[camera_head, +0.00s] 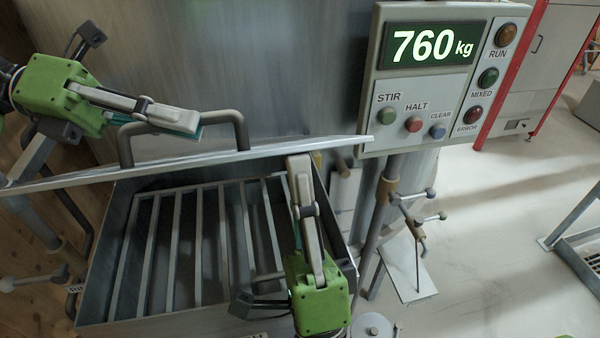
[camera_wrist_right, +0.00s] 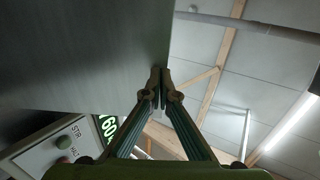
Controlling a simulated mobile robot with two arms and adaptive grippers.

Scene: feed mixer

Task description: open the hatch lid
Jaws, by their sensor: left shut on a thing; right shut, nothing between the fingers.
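The hatch lid (camera_head: 190,161) is a flat metal panel seen almost edge-on in the head view, raised above the hatch opening. Its grey bar handle (camera_head: 241,130) stands on its upper side. My left gripper (camera_head: 192,125) is shut on the handle. My right gripper (camera_head: 299,162) is shut and empty, pointing up at the lid's lower edge near its right part. In the right wrist view its closed fingertips (camera_wrist_right: 158,78) lie at the edge of the grey lid face (camera_wrist_right: 80,50); whether they touch it I cannot tell. Below the lid, the grate (camera_head: 175,250) shows in the open hatch.
A control panel (camera_head: 413,88) reading 760 kg, with several buttons and lamps, stands right of the lid, close to its right corner. Below it are a post and valve-like handles (camera_head: 408,205). A metal wall is behind the lid. Open floor (camera_head: 490,220) lies at the right.

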